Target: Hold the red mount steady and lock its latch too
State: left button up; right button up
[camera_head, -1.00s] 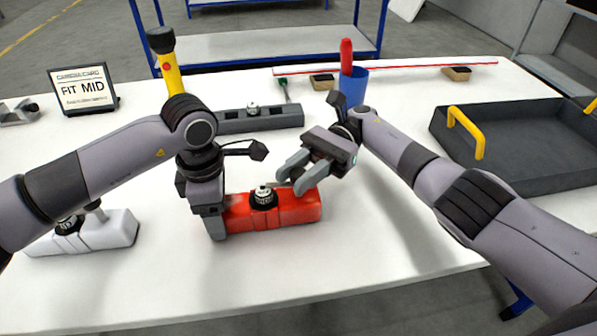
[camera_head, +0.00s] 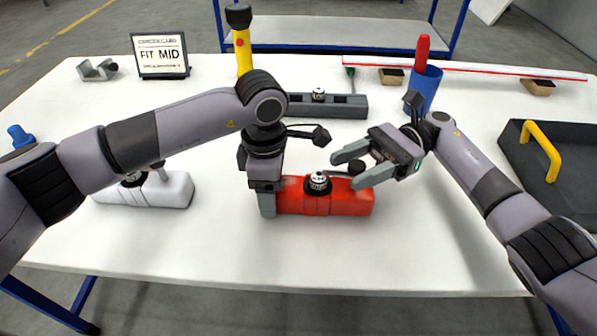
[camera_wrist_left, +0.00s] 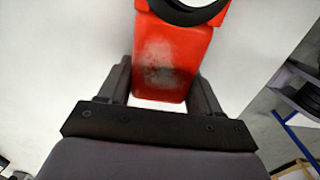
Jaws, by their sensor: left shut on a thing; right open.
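The red mount (camera_head: 345,203) lies on the white table, with a dark round latch (camera_head: 318,183) on its top and a dark lever with a rounded end (camera_head: 355,170) reaching to the right. My left gripper (camera_head: 267,203) is shut on the mount's left end. In the left wrist view the red mount (camera_wrist_left: 165,65) sits between the two fingers. My right gripper (camera_head: 350,168) is open, with its fingers above the mount's right part near the lever end. I cannot tell whether it touches the lever.
A white mount (camera_head: 165,190) stands at the left. A dark grey rail block (camera_head: 340,106) lies behind the red mount. A blue cup (camera_head: 427,88) stands behind the right gripper. A dark tray (camera_head: 580,180) with a yellow handle is at the right. The front table strip is clear.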

jog(key=shift+m+t+y, duration=0.3)
jog(key=shift+m+t, duration=0.1)
jog(key=shift+t, duration=0.2)
